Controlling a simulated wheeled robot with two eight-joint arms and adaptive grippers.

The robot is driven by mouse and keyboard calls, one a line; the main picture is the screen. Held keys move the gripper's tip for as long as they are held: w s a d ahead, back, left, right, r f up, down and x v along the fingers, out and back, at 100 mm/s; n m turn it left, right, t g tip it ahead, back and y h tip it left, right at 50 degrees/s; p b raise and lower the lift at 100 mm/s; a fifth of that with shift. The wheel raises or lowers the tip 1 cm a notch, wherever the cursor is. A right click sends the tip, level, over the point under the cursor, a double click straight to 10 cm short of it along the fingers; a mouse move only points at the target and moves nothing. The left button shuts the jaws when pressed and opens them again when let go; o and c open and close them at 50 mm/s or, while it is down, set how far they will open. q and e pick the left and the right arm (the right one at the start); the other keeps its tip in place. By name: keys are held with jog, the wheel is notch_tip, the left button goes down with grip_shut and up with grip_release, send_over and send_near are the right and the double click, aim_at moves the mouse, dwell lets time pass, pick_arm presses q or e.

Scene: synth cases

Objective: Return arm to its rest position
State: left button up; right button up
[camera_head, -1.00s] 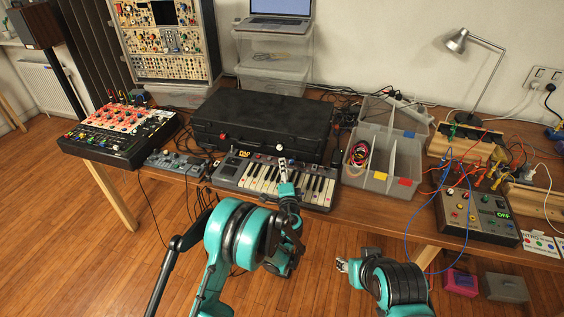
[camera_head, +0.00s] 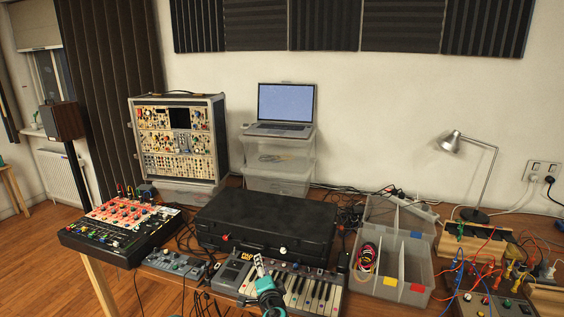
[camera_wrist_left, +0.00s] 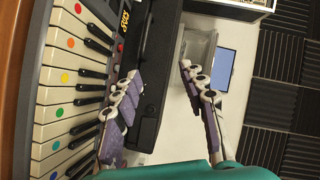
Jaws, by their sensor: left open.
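My left gripper (camera_head: 262,272) shows at the bottom middle of the head view, in front of the small keyboard (camera_head: 310,291). It also shows in the left wrist view (camera_wrist_left: 159,74), with its two padded fingers wide apart and nothing between them. The keyboard (camera_wrist_left: 75,95), with coloured dots on its keys, lies left of the fingers there. I cannot tell the exact gap between gripper and keys. Most of my left arm is below the head view's edge. My right arm and gripper are out of view.
A black case (camera_head: 265,222) lies behind the keyboard. A red-topped mixer (camera_head: 120,228) and a small grey box (camera_head: 175,263) are to the left. A divided bin (camera_head: 403,268), a lamp (camera_head: 478,180) and wired devices crowd the right. A laptop (camera_head: 285,108) stands on clear boxes.

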pick_arm(q)
jog(key=s+a+r+n+g, duration=0.2)
jog(key=s+a+r+n, duration=0.1)
jog(key=s+a, duration=0.35)
jog(key=s+a+r+n+g, duration=0.35)
jog(key=s+a, duration=0.25)
jog(key=s, duration=0.2)
jog(key=s+f+n+g+h, duration=0.1)
jog(key=s+f+n, duration=0.1)
jog(key=s, duration=0.9)
jog(key=s+f+n+g+h, duration=0.2)
jog(key=s+f+n, duration=0.1)
jog(key=s, duration=0.8)
jog(key=shift+s+d+h, duration=0.3)
jog(key=shift+s+d, duration=0.1)
jog(key=shift+d, duration=0.05)
jog(key=shift+f, duration=0.1)
